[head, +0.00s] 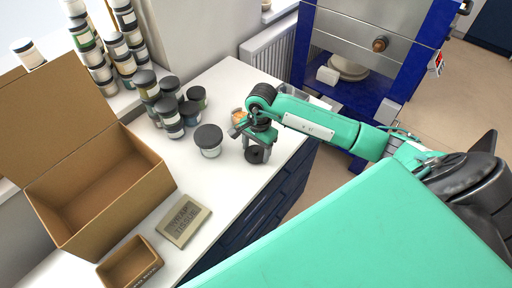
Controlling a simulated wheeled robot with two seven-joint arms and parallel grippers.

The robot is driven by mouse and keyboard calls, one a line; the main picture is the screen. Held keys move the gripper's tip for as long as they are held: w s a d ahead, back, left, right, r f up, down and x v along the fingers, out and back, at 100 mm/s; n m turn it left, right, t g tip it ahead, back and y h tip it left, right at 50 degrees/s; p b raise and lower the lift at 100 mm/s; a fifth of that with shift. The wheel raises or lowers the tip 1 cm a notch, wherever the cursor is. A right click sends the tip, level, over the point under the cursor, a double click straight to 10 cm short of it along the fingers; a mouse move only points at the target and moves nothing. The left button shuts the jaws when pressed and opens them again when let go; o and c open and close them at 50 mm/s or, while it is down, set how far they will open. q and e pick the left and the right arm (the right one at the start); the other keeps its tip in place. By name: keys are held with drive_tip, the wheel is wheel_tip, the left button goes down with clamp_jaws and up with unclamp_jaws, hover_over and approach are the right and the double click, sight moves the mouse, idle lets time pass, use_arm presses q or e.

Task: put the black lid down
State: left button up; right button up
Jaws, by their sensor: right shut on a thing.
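My right gripper (257,148) points down over the white counter (200,215), near its right edge. It is shut on a small dark round thing, the black lid (256,156), at its fingertips. The gripper partly covers the lid, and I cannot tell whether the lid touches the counter. A jar with a dark top (208,140) stands upright to the left of the gripper, apart from it. My left gripper is not in view.
An open cardboard box (150,190), a small open box (130,265) and a grey-beige slab (184,220) are at the left. Jars (170,115) are stacked behind. A blue-framed kiln (360,45) stands at the back right. The counter between slab and gripper is clear.

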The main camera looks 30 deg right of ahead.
drive_tip(key=shift+f, duration=0.15)
drive_tip(key=o, duration=1)
drive_tip(key=shift+c, duration=0.2)
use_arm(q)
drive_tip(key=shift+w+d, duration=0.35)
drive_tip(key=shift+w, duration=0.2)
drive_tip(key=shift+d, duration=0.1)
